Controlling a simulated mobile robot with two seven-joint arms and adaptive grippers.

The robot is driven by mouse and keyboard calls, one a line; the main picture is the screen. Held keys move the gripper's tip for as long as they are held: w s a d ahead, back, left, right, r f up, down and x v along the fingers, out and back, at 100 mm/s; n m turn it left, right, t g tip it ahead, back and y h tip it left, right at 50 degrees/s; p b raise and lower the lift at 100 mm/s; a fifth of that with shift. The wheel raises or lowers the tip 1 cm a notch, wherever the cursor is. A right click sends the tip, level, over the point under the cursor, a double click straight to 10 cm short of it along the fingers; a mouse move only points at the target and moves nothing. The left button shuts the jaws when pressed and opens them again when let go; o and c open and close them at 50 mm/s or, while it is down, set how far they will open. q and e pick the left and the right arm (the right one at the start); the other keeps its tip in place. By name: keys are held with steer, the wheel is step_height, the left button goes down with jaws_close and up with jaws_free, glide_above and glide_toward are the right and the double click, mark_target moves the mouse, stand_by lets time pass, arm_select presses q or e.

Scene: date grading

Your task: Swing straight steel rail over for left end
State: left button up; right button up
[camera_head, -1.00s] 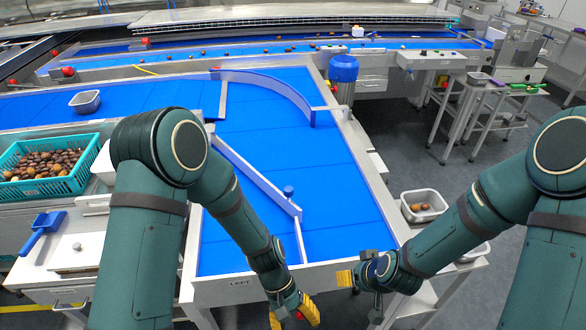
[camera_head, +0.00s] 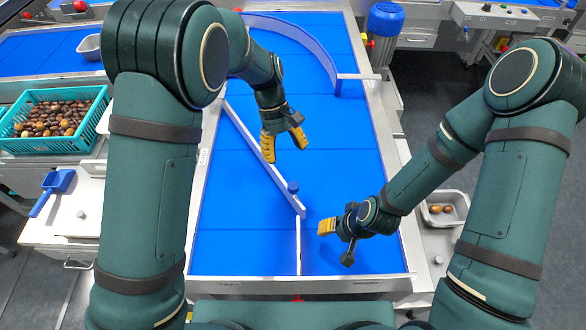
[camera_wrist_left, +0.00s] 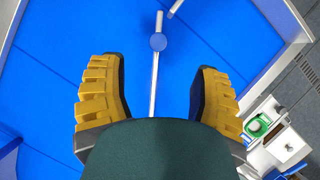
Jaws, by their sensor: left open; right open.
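The straight steel rail (camera_head: 258,149) lies slantwise over the blue belt, from the upper left to the lower middle. A blue knob (camera_head: 293,187) stands near its near end. My left gripper (camera_head: 284,144) is open and empty above the belt, right of the rail's middle. In the left wrist view the rail (camera_wrist_left: 154,80) runs between the open yellow fingers, with the knob (camera_wrist_left: 158,42) ahead of them; the fingers do not touch it. My right gripper (camera_head: 334,229) is open and empty over the near right of the belt, right of the rail's near end.
A thin divider (camera_head: 298,246) runs from the rail's near end to the near edge of the table. A curved rail (camera_head: 318,55) is farther back. A teal crate (camera_head: 95,120) of dates is at left, a tray (camera_head: 460,205) at right. The blue belt (camera_head: 235,225) is clear around the rail.

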mark_target(293, 185)
arm_select(q)
steer(key=shift+n, duration=0.3)
steer(key=x, duration=0.8)
steer(key=w+x, duration=0.1)
steer(key=x, duration=0.3)
steer(key=shift+a+f, duration=0.3)
jaws_close()
